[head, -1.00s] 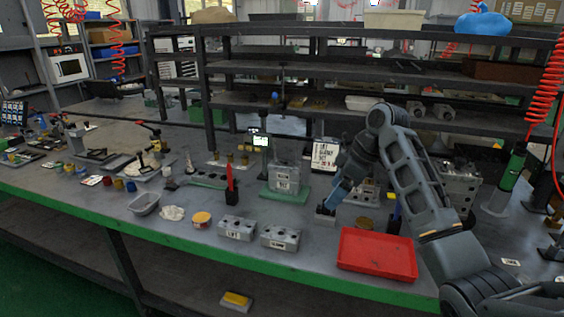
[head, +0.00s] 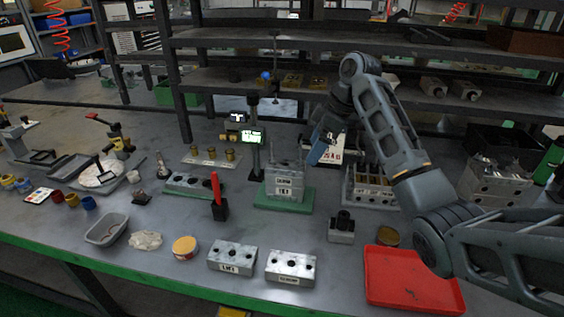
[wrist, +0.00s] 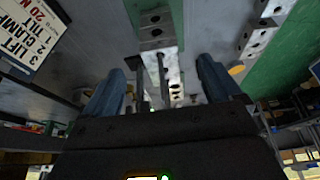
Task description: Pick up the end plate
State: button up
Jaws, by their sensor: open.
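I cannot single out the end plate for certain, as no part is legibly marked so. A grey metal block stack (head: 284,186) with upright rods stands on a green base (head: 283,205) mid-bench. My gripper (head: 320,152) is raised to the right of the stack, in front of the white sign. In the wrist view my gripper (wrist: 158,78) has its two blue fingers wide apart and empty. Two dark rods (wrist: 163,75) and a holed metal block (wrist: 155,28) show between and beyond the fingers. A small block with a black top (head: 341,228) stands right of the stack.
Two labelled valve blocks (head: 232,258) stand near the front edge. A red tray (head: 412,282) lies front right, with a slotted metal rack (head: 370,190) behind it. A red-handled tool (head: 217,195) stands upright left of the stack. Shelves (head: 350,42) close off the back.

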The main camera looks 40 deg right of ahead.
aim_at(303, 166)
jog(key=p+x, duration=0.1)
jog(key=x, duration=0.5)
jog(key=shift+w+f, duration=0.2)
jog(key=shift+w, duration=0.05)
jog(key=shift+c, duration=0.2)
jog(key=c, duration=1.3)
jog(key=shift+r, duration=0.15)
notch_tip(303, 166, up, 18)
